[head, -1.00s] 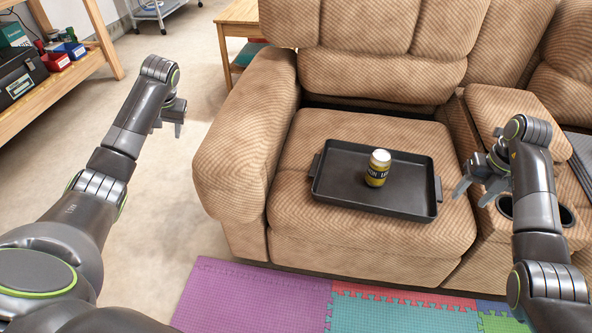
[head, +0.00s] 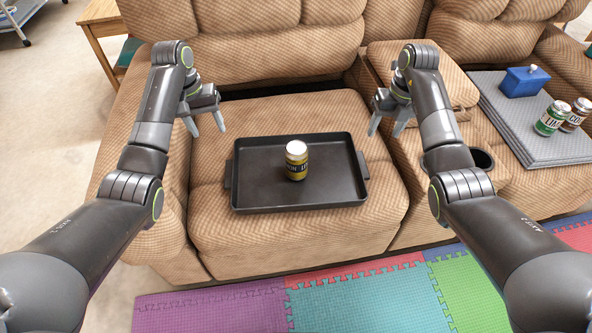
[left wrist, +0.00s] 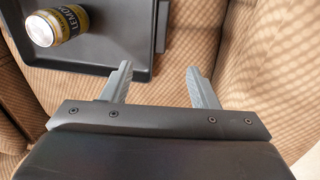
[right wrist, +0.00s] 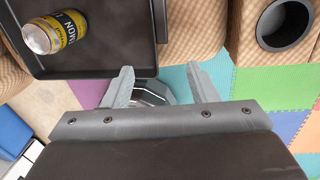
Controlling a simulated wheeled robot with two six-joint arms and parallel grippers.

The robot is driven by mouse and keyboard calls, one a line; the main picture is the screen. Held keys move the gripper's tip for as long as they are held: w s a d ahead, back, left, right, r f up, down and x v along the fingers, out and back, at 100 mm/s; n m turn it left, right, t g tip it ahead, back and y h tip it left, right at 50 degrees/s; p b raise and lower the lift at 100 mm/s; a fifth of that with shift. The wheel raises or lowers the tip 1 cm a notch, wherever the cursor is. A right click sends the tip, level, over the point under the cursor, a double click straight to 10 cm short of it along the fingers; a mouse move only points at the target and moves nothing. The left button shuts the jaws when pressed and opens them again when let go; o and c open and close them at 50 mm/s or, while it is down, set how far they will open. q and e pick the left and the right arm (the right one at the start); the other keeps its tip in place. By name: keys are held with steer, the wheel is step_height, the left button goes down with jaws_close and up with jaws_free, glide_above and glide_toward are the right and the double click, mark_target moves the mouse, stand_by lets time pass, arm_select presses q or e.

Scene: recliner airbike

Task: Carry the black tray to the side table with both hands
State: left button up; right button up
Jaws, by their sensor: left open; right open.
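The black tray (head: 253,188) lies flat on the recliner seat, with a handle on its left and right ends. A yellow lemon can (head: 296,163) stands upright in it; it also shows in the left wrist view (left wrist: 58,25) and right wrist view (right wrist: 55,32). My left gripper (head: 207,127) is open and empty above the seat, behind the tray's left end. My right gripper (head: 386,130) is open and empty, behind and right of the tray's right end. Neither touches the tray. A wooden side table (head: 102,12) is partly visible at the far left, behind the armrest.
A console with a cup holder (head: 482,160) is right of the seat. Foam floor tiles (head: 360,300) lie in front. Bare floor (head: 60,110) is open at left.

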mark_target(230, 171)
arm_select(q)
steer(key=f, duration=0.5)
steer(key=d+f, duration=0.1)
steer(key=f, duration=0.5)
steer(key=d+f, duration=0.1)
steer(key=f, duration=0.5)
steer(key=shift+w+d+f, duration=0.15)
steer(key=shift+w+f, duration=0.05)
arm_select(e)
steer(key=f, duration=0.5)
steer(key=a+f, duration=0.1)
steer(key=f, duration=0.5)
steer(key=a+f, duration=0.1)
steer(key=f, duration=0.5)
steer(key=shift+a+f, duration=0.15)
steer(key=shift+f, duration=0.05)
arm_select(q)
jaws_close()
arm_select(e)
jaws_close()
arm_select(q)
steer(key=shift+r, duration=0.1)
arm_select(e)
steer(key=shift+r, duration=0.1)
